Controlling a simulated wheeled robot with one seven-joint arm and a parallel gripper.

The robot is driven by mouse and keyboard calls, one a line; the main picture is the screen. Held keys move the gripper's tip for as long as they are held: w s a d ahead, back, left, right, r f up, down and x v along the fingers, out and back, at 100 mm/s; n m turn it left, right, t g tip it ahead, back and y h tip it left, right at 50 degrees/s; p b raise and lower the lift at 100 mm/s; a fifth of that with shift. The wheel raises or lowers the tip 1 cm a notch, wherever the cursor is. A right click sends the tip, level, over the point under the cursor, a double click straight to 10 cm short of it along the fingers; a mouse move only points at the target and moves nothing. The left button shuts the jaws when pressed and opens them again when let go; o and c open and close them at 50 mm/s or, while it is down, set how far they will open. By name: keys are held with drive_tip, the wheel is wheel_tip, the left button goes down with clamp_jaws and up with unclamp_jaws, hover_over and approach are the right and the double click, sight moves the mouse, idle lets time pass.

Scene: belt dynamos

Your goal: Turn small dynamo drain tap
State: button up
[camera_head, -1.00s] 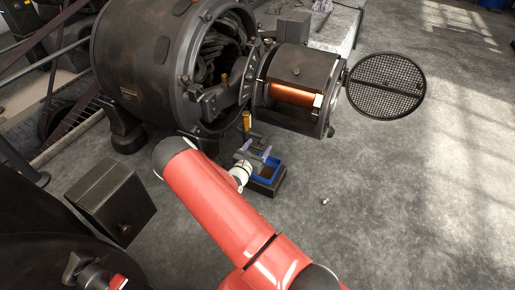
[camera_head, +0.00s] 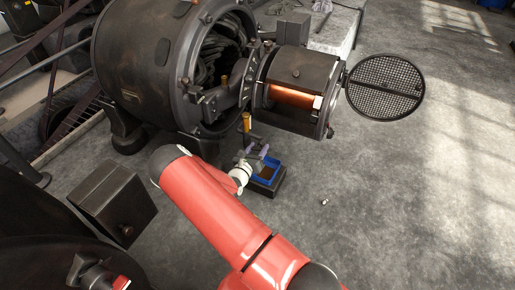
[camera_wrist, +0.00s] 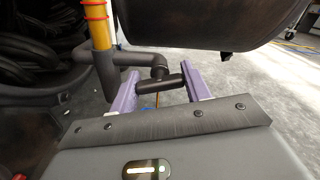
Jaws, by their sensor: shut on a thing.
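The drain tap (camera_wrist: 160,76) shows in the wrist view as a dark pipe end with a short cross handle, below a dark rounded housing. My gripper (camera_wrist: 160,82) has its two purple fingers on either side of the handle, shut on it. The handle lies crosswise between the fingers. In the head view my gripper (camera_head: 258,154) is low beside the small dynamo (camera_head: 297,72), just above a blue tray (camera_head: 276,178). The tap itself is too small and partly hidden there to make out clearly.
A yellow oil glass with red rings (camera_wrist: 97,25) rises from the pipe close left of my fingers. The large dynamo (camera_head: 150,65) stands at the left behind my arm. A round mesh cover (camera_head: 386,87) hangs open at the right. The floor at right is clear.

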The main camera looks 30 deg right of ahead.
drive_tip(key=shift+n+p, duration=0.3)
drive_tip(key=shift+n, duration=0.9)
drive_tip(key=shift+c, duration=0.2)
drive_tip(key=o, duration=1)
drive_tip(key=shift+a, duration=0.1)
drive_tip(key=v, duration=0.7)
drive_tip(key=shift+s+a, duration=0.25)
